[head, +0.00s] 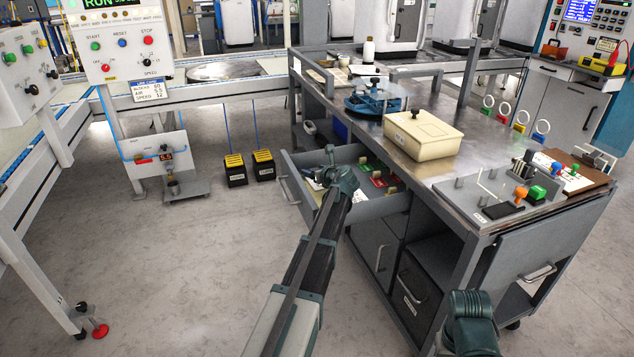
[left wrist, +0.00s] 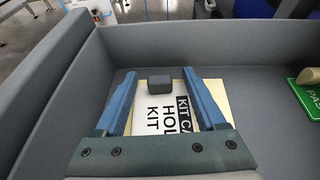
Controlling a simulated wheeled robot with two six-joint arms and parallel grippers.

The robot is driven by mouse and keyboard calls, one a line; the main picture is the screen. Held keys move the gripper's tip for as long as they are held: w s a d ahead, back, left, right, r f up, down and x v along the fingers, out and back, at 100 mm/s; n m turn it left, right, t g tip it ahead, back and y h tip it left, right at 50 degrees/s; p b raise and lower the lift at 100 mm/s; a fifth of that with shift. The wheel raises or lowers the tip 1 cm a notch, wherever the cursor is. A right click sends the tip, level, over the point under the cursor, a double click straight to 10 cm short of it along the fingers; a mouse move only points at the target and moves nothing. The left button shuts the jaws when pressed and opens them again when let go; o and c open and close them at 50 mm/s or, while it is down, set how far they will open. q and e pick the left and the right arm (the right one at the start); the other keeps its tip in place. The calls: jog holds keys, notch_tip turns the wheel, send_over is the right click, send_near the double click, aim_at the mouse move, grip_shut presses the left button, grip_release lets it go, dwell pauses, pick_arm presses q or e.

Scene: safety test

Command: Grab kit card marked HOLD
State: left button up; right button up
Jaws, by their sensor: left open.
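The kit card marked HOLD (left wrist: 155,114) lies flat in the open drawer (head: 378,207). It is white with black print on a pale yellow backing, and a dark grey block (left wrist: 160,84) stands up from it. My left gripper (left wrist: 160,74) is open over the card, with one blue finger on each side of the block. A gap shows between the block and each finger. In the head view my left gripper (head: 338,180) reaches into the drawer's left part and largely hides the card.
A green card (left wrist: 309,86) reading "PAS" lies to the right in the drawer; a red card (head: 377,179) shows in the head view. The drawer walls rise close around the gripper. A cream lidded box (head: 422,138) and blue fixture (head: 375,100) stand on the bench above.

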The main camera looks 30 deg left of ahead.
pick_arm(q)
grip_shut()
dwell(0.3)
jog(key=shift+r, duration=0.15)
notch_tip(320, 180, up, 10)
jog(key=p, duration=1)
